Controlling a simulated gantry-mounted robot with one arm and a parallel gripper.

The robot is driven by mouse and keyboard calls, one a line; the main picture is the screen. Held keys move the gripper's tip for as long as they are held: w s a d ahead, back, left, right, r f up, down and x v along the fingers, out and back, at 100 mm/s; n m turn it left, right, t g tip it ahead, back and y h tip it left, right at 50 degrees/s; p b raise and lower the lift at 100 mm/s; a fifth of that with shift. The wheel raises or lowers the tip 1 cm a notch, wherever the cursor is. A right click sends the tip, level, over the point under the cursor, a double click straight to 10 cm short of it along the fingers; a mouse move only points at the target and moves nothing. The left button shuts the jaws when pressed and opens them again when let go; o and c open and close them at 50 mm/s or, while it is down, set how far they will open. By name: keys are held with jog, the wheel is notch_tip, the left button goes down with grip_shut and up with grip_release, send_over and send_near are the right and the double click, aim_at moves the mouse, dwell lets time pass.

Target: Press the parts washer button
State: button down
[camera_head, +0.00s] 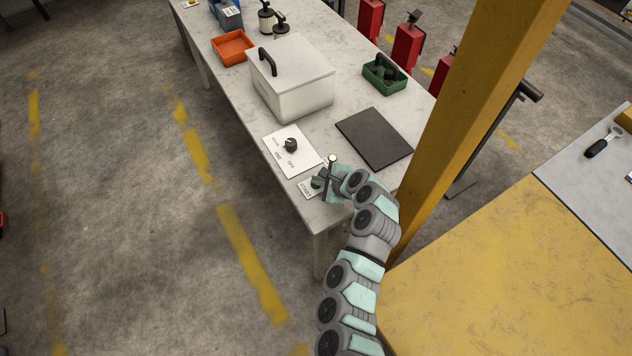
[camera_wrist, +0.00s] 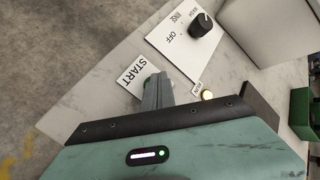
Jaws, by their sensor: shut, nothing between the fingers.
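The parts washer is a white lidded box (camera_head: 291,80) with a black handle, on the table. In front of it is a white panel with a black knob (camera_head: 290,145), also in the wrist view (camera_wrist: 201,27), marked OFF and other settings. Nearer the table corner is the START label (camera_head: 305,188), also in the wrist view (camera_wrist: 133,73).
A small pale yellow lamp (camera_head: 333,158) stands beside my gripper. A dark mat (camera_head: 374,138), green bin (camera_head: 385,75) and orange tray (camera_head: 233,48) lie on the table (camera_head: 200,20). A yellow post (camera_head: 470,110) rises close to the right of my arm.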

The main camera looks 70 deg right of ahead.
jog(key=shift+r+p, duration=0.55)
jog(key=shift+r, duration=0.35)
jog(key=shift+r, duration=0.1)
jog(key=shift+r+p, duration=1.45)
jog(key=shift+r, duration=0.9)
